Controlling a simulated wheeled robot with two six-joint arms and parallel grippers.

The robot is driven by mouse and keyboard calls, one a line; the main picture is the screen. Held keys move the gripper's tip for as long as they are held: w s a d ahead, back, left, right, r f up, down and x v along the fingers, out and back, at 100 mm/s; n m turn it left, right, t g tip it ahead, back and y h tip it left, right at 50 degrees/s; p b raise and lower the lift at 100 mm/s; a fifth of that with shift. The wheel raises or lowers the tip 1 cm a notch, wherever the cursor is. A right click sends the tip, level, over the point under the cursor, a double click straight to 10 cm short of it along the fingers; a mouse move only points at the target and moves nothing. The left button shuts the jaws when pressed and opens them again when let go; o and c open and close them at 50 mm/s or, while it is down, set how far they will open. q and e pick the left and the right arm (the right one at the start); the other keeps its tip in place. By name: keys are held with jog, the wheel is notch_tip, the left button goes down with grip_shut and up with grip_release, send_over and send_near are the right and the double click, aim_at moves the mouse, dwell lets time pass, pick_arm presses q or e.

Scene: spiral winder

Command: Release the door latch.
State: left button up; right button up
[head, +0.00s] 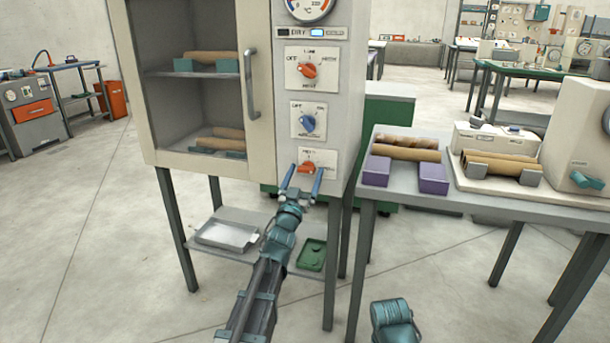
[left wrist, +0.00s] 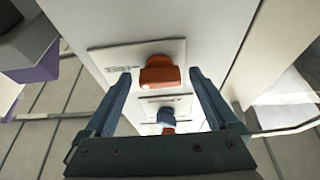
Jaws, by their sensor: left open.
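A cream cabinet has a glazed door (head: 199,165) with a vertical handle (head: 251,83) on its right. Its control panel holds an upper orange knob (head: 309,70), a blue knob (head: 307,123) and a lower orange knob (head: 307,167). My left gripper (head: 303,176) is open in front of the lower orange knob. In the left wrist view, that knob (left wrist: 160,74) shows between the open fingers (left wrist: 160,90), with the blue knob (left wrist: 165,115) beyond it.
Brown rolls lie on the cabinet's shelves (head: 196,74). A lower shelf under it carries a grey tray (head: 228,235) and a green tray (head: 312,255). A side table (head: 480,203) on the right holds rolls, purple blocks (head: 433,178) and a machine.

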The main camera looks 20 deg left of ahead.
pick_arm(q)
jog(key=b+v, duration=0.5)
jog(key=v, duration=0.8)
jog(key=shift+s+f, duration=0.25)
jog(key=shift+s, duration=0.1)
jog(key=s+d+f+g+y, duration=0.1)
jog(key=d+f+g, duration=0.25)
jog(key=f, duration=0.35)
jog(key=s+d+f+g+p, duration=0.1)
jog(key=d+f+g, duration=0.2)
jog(key=f+g, duration=0.3)
jog(key=s+d+f+g+y, duration=0.1)
jog(key=s+d+f+g, duration=0.15)
jog(key=f, duration=0.45)
jog(key=s+d+f+m+g+p, duration=0.1)
jog(key=s+d+f+g, duration=0.1)
jog(key=s+d+g, duration=0.3)
jog(key=s+d+f+m+g, duration=0.1)
jog(key=s+f+g, duration=0.15)
jog(key=s, duration=0.55)
jog(key=s+d+f+m+g+p, duration=0.1)
jog(key=s+d+f+g, duration=0.15)
jog(key=s, duration=0.35)
notch_tip(320, 180, up, 38)
jog(key=p, duration=3.7)
jog(key=shift+a+f+g+p, duration=0.15)
jog(key=shift+a+g+p, duration=0.05)
jog(key=shift+g+p, duration=0.1)
